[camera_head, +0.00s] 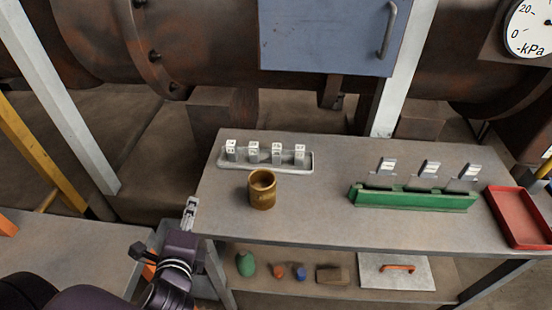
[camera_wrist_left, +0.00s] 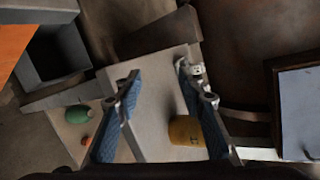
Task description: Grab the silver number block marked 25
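Several silver number blocks (camera_head: 253,153) stand upright in a row in a pale tray (camera_head: 262,168) at the back left of the table. Their top labels are too small to read, so I cannot tell which is 25. My left gripper (camera_head: 190,212) is at the table's left edge, apart from the blocks and nearer to me. In the left wrist view its two blue-padded fingers (camera_wrist_left: 158,72) are spread with nothing between the tips. One white block top (camera_wrist_left: 197,70) shows beside the right finger, which hides the rest of the row. My right gripper is not in view.
A brass cup (camera_head: 262,190) stands in front of the tray. A green rack (camera_head: 413,201) with silver plates and a red tray (camera_head: 520,218) are to the right. A lower shelf (camera_head: 345,262) holds small objects. The table between cup and rack is clear.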

